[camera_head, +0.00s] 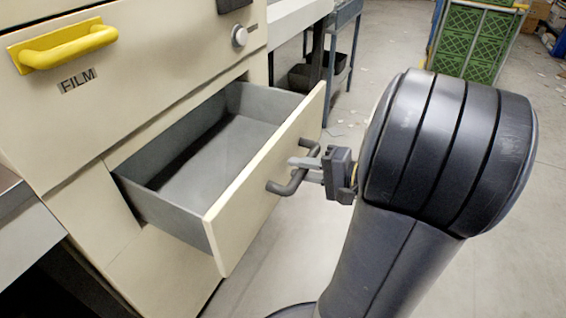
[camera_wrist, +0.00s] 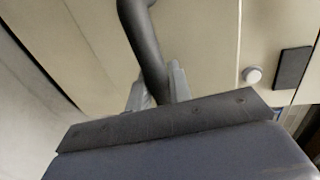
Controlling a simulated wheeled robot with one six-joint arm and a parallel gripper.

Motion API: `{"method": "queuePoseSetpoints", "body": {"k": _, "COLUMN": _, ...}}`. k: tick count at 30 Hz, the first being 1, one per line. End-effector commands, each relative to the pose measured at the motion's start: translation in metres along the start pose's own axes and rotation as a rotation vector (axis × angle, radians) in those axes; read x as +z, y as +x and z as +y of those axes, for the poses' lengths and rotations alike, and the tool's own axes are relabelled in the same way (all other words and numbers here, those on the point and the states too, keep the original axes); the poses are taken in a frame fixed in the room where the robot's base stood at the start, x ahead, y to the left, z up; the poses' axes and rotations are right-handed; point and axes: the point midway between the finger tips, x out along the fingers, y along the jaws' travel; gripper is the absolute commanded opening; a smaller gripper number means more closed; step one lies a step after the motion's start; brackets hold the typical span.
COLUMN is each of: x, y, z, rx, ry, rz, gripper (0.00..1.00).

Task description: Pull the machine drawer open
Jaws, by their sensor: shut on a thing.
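The machine drawer (camera_head: 262,180) stands pulled well out of the cream machine (camera_head: 140,90) in the head view, its grey inside empty. Its dark bar handle (camera_head: 285,187) is on the drawer front. My gripper (camera_head: 305,168) is shut on this handle, with the fingers around the bar. In the wrist view the handle (camera_wrist: 143,45) runs down between the two fingers of my gripper (camera_wrist: 158,88). Part of the handle is hidden behind the fingers.
A yellow handle (camera_head: 68,46) with a FILM label (camera_head: 77,79) is above the drawer. A round knob (camera_head: 240,36) is beside it. A blue-framed table (camera_head: 340,25) and green crates (camera_head: 470,42) stand behind. The floor (camera_head: 260,262) below the drawer front is clear.

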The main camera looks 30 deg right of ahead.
Motion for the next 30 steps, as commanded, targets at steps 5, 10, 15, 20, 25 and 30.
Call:
{"method": "queuePoseSetpoints", "body": {"k": 5, "x": 0.0001, "y": -0.0105, "z": 0.003, "rx": 0.001, "ry": 0.001, "rz": -0.001, "gripper": 0.0}}
{"method": "queuePoseSetpoints", "body": {"k": 10, "x": 0.0003, "y": -0.0123, "z": 0.0031, "rx": 0.001, "ry": 0.0, "rz": -0.003, "gripper": 0.0}}
{"method": "queuePoseSetpoints", "body": {"k": 15, "x": 0.0003, "y": -0.0121, "z": 0.0031, "rx": 0.001, "ry": 0.0, "rz": -0.003, "gripper": 0.0}}
{"method": "queuePoseSetpoints", "body": {"k": 20, "x": 0.0001, "y": -0.012, "z": 0.003, "rx": 0.001, "ry": 0.0, "rz": -0.002, "gripper": 0.27}}
{"method": "queuePoseSetpoints", "body": {"k": 25, "x": -0.0001, "y": -0.012, "z": 0.0028, "rx": 0.0, "ry": 0.0, "rz": -0.001, "gripper": 0.4}}
{"method": "queuePoseSetpoints", "body": {"k": 30, "x": -0.0002, "y": -0.0121, "z": 0.0026, "rx": 0.0, "ry": -0.001, "rz": -0.001, "gripper": 0.4}}
